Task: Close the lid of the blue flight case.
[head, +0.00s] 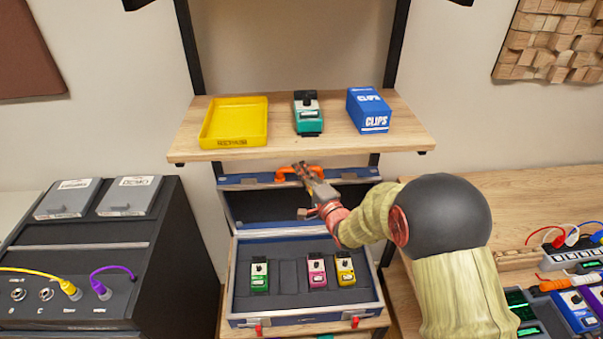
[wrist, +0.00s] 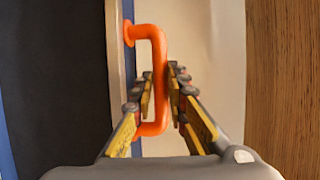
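The blue flight case (head: 288,280) stands open below the shelf in the head view. Its lid (head: 262,207) is raised at the back, with its dark inside facing forward. An orange handle (head: 284,173) is on the lid's upper edge. My gripper (head: 303,170) is at this handle, and my arm reaches in from the right, covering the lid's right part. In the wrist view, the orange handle (wrist: 158,50) passes between the fingers (wrist: 160,80). The handle's bar fills the narrow gap, one finger inside its loop and one outside, so my gripper looks shut on it.
Green, pink and yellow pedals (head: 317,270) sit in the case's foam. Just above the lid, a wooden shelf (head: 275,145) holds a yellow tray (head: 235,122), a teal pedal (head: 307,112) and a blue box (head: 369,110). A dark cabinet (head: 95,245) stands left; a wooden desk (head: 520,205) stands right.

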